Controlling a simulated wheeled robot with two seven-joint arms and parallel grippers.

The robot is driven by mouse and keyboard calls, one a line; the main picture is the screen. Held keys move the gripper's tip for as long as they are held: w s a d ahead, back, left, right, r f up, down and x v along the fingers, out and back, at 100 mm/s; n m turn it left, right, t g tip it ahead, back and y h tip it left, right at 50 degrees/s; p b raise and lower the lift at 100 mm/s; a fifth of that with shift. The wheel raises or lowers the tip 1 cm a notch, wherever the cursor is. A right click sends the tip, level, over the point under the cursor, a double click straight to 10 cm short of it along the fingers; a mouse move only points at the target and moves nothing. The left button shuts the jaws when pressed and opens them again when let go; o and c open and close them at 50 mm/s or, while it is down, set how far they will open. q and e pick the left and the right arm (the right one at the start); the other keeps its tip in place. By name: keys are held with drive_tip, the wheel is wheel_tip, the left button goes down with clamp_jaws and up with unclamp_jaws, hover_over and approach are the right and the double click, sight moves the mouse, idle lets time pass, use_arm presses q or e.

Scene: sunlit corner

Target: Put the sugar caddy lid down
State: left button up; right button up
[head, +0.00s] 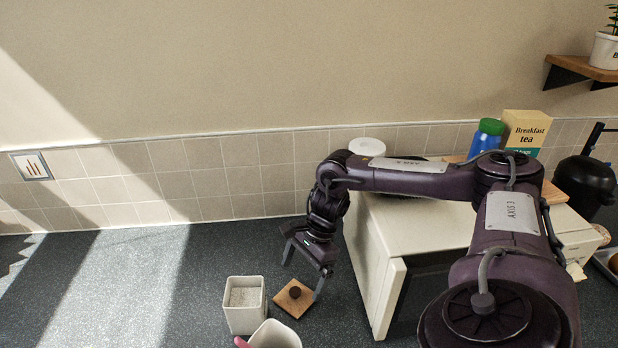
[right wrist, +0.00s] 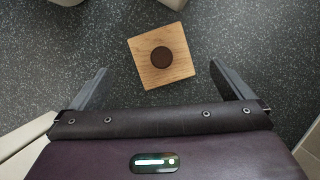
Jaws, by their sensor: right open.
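The sugar caddy lid (head: 290,303), a square wooden plate with a dark round knob, lies on the dark speckled counter just right of the sugar caddy (head: 244,318). The caddy is a white square pot, open at the top, with pale contents. My right gripper (head: 302,279) is open above and behind the lid. In the right wrist view the lid (right wrist: 161,60) lies ahead of the spread fingers (right wrist: 165,82), with nothing between them. My left gripper is in neither view.
A white cup (head: 275,336) with something pink beside it stands in front of the caddy. A cream appliance (head: 375,275) stands close to the right of my right gripper. The counter to the left (head: 120,290) is clear.

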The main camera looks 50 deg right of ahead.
drive_tip(key=b+v, duration=0.1)
drive_tip(key=v, duration=0.5)
idle(0.4)
